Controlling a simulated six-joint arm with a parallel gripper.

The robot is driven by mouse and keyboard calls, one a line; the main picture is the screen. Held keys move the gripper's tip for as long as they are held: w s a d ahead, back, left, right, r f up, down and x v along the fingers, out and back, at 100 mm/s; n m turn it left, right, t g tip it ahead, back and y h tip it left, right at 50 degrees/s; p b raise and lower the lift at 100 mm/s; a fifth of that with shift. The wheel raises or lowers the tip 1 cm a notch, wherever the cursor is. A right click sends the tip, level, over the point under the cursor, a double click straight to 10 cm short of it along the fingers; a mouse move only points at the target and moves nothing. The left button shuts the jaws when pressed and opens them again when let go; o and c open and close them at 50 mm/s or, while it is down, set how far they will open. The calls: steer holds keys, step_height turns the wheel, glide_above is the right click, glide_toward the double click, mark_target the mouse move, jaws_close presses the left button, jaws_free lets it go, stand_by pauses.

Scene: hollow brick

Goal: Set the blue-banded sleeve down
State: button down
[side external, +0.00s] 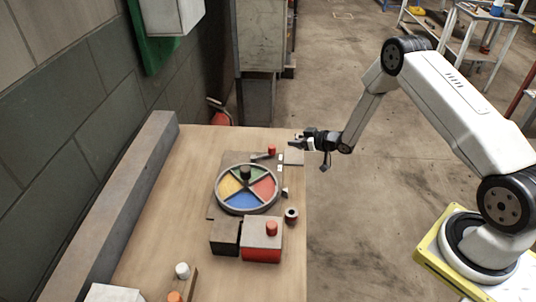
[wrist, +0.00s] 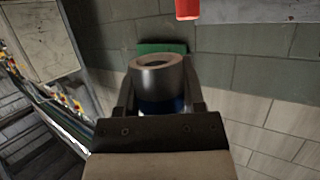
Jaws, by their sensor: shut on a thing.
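My gripper (wrist: 160,88) is shut on the blue-banded sleeve (wrist: 157,76) in the wrist view. The sleeve is a grey metal ring with an open hollow top, and its blue band shows lower down between the fingers. In the side external view my gripper (side external: 299,145) is at the far right edge of the wooden table. The sleeve is too small to make out there, and I cannot tell its height above the table.
A small dark ring (side external: 291,215), a red box (side external: 262,254) and a dark box (side external: 224,237) are nearer. A grey beam (side external: 125,200) runs along the wall. Table left of the tray is clear.

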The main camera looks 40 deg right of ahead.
mark_target(291, 154)
steer(key=shift+w+d+f, duration=0.15)
steer(key=shift+w+f, duration=0.55)
steer(key=shift+f, duration=0.1)
steer(key=shift+w+d+f, duration=0.15)
steer(key=shift+w+f, duration=0.5)
steer(key=shift+f, duration=0.15)
steer(key=shift+w+f, duration=0.1)
steer(key=shift+w+f, duration=0.1)
steer(key=shift+f, duration=1.55)
steer(key=shift+f, duration=0.15)
steer(key=shift+c, duration=1)
jaws_free()
steer(key=shift+r, duration=0.2)
steer(key=v, duration=1.2)
